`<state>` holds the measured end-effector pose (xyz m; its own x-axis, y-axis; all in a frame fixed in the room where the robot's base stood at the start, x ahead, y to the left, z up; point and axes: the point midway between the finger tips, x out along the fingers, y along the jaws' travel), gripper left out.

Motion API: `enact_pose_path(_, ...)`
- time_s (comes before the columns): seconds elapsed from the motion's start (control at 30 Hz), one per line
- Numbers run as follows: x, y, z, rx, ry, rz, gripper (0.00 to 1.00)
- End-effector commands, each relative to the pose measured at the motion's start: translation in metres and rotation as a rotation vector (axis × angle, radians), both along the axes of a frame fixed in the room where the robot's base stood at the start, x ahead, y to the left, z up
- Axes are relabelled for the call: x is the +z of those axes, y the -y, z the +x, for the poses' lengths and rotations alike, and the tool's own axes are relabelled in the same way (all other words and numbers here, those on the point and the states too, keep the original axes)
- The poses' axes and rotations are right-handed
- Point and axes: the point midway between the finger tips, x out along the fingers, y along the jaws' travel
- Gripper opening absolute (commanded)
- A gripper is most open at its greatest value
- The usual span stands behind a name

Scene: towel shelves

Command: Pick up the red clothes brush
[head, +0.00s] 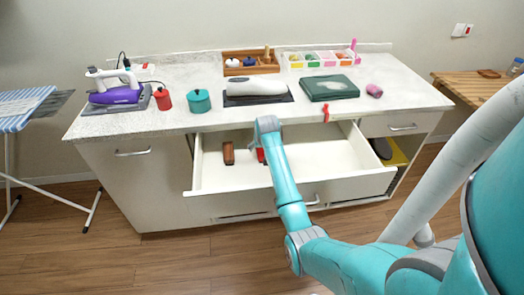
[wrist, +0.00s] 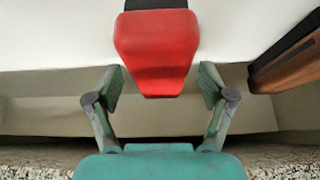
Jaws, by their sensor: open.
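The red clothes brush (head: 261,156) lies in the open drawer (head: 230,187), mostly hidden behind my arm in the head view. In the wrist view the brush (wrist: 157,50) shows a red, tapered end with a dark part at the top edge. My gripper (wrist: 160,82) is open, its fingers apart on either side of the brush's narrow red end in the picture. I see no contact, and the height gap is hard to tell. In the head view my arm's end hides the fingers.
A brown brush (head: 228,153) lies left of the red one; it also shows at the right of the wrist view (wrist: 288,58). The speckled countertop (head: 180,122) overhangs the drawer's back. A red item (head: 326,114) hangs at its front edge. The drawer's right half looks clear.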

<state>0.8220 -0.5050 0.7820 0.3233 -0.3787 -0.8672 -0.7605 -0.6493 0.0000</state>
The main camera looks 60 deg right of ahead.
Motion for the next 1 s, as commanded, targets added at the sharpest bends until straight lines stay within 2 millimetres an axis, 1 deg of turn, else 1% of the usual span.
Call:
enact_pose_path(0.9, -0.0048, -0.0003, -0.0002, 0.000, -0.001, 0.001, 0.81)
enact_pose_path(0.93, -0.0048, -0.0003, -0.0002, 0.000, -0.001, 0.001, 0.79)
enact_pose_path(0.97, -0.0048, -0.0003, -0.0002, 0.000, -0.001, 0.001, 0.71)
enact_pose_path(1.0, -0.0048, -0.0003, -0.0002, 0.000, -0.001, 0.001, 0.61)
